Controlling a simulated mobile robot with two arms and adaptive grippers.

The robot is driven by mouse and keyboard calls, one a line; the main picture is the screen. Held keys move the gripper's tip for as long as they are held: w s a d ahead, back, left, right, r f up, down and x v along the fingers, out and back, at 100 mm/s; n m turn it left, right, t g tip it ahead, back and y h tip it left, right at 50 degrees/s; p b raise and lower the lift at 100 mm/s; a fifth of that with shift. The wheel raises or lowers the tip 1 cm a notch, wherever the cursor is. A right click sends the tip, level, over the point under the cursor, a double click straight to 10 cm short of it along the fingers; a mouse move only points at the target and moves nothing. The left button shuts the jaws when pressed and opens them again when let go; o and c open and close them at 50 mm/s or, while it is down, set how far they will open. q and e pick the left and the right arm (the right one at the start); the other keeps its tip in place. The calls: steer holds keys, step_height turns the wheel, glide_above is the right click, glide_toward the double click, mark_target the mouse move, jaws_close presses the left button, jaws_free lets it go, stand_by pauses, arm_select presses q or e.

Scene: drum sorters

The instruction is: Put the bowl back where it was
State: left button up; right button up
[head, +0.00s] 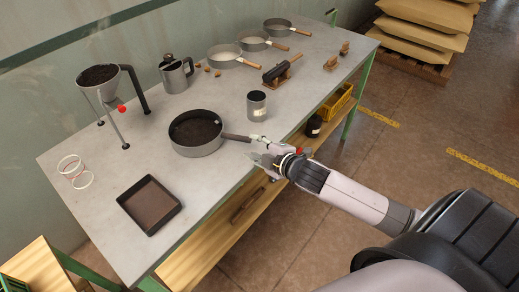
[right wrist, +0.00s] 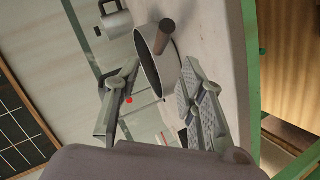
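No plain separate bowl stands out. My right gripper (head: 257,149) is beside the handle's end. In the right wrist view the fingers (right wrist: 162,105) are spread, with nothing visibly held. A round vessel with a brown handle (right wrist: 165,36) shows beyond them. My left gripper is out of view.
A dark square tray (head: 150,204) lies at the near left of the table (head: 105,160). A metal pitcher (head: 176,74) and several small pans (head: 224,55) stand farther back. Free tabletop lies around the tray.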

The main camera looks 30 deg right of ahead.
steer(key=shift+v, duration=1)
steer(key=shift+f, duration=0.1)
steer(key=s+d+f+m+g+h, duration=0.1)
steer(key=s+d+f+m+g, duration=0.15)
steer(key=f, duration=0.75)
steer(key=s+d+f+m+g+h, duration=0.15)
steer(key=s+f, duration=0.25)
steer(key=f, duration=0.6)
steer(key=s+d+f+m+g, duration=0.1)
steer(key=s+d+f+m, duration=0.2)
steer(key=f, duration=0.7)
steer(key=s+a+f+m+g, duration=0.1)
steer(key=s+a+f+g, duration=0.1)
steer(key=s+a+f, duration=0.2)
steer(key=s+a+f+m+g, duration=0.2)
steer(key=s+f, duration=0.7)
steer(key=s, duration=0.9)
steer(key=s+a+f+m+g, duration=0.2)
steer(key=s+a+f, duration=0.4)
steer(key=s, duration=0.5)
steer(key=shift+s+f+g+y, duration=0.3)
steer(key=shift+f+g+y, duration=0.05)
steer(key=shift+f+g, duration=0.4)
steer(key=shift+d, duration=0.1)
